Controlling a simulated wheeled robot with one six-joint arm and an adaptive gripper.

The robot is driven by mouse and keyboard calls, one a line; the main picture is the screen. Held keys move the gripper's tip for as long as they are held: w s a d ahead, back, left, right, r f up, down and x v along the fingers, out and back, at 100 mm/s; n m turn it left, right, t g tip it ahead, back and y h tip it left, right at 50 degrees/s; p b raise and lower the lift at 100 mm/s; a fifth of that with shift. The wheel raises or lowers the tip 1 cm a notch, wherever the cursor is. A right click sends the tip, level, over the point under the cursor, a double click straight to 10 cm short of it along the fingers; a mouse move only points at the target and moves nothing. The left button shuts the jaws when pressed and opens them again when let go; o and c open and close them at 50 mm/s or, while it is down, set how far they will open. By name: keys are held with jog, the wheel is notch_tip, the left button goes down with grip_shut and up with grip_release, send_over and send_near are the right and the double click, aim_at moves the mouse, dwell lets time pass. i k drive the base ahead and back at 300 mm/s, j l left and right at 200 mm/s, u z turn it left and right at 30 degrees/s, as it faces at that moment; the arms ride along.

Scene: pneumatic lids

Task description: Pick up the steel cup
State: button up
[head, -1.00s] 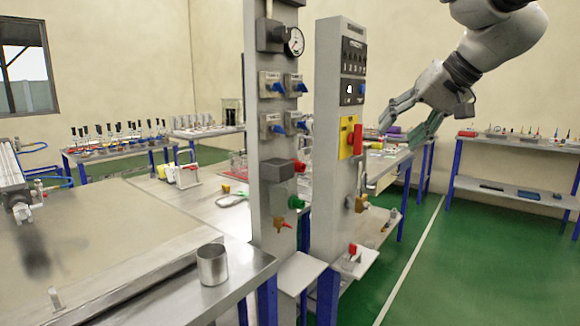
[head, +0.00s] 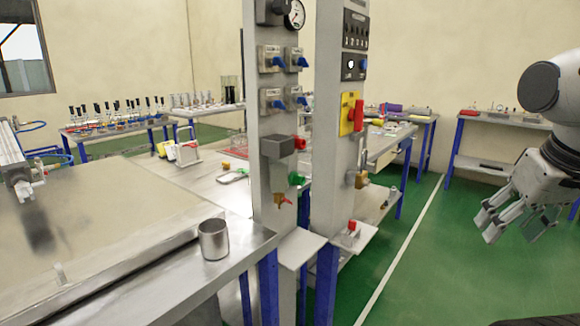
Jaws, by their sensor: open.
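The steel cup (head: 214,240) is a small grey metal cylinder. It stands upright near the front right corner of the metal bench (head: 130,268), left of the grey posts. My gripper (head: 506,230) is at the right side of the head view, over the green floor. It is open, with nothing between its fingers, and well apart from the cup. Nothing hides the cup in this view.
Two upright grey posts (head: 268,150) with valves, a red handle (head: 358,118) and a gauge (head: 294,14) stand between the cup and my gripper. Small shelves (head: 352,240) jut from them. Green floor lies open at the right.

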aim_at(214, 239)
jog(key=i+l+u, duration=0.15)
jog(key=l+u, duration=0.15)
jog(key=i+l+u, duration=0.15)
jog(key=l+u, duration=0.15)
jog(key=l, duration=0.2)
jog(key=i+l+u, duration=0.1)
jog(key=l+u, duration=0.55)
jog(key=l, duration=0.25)
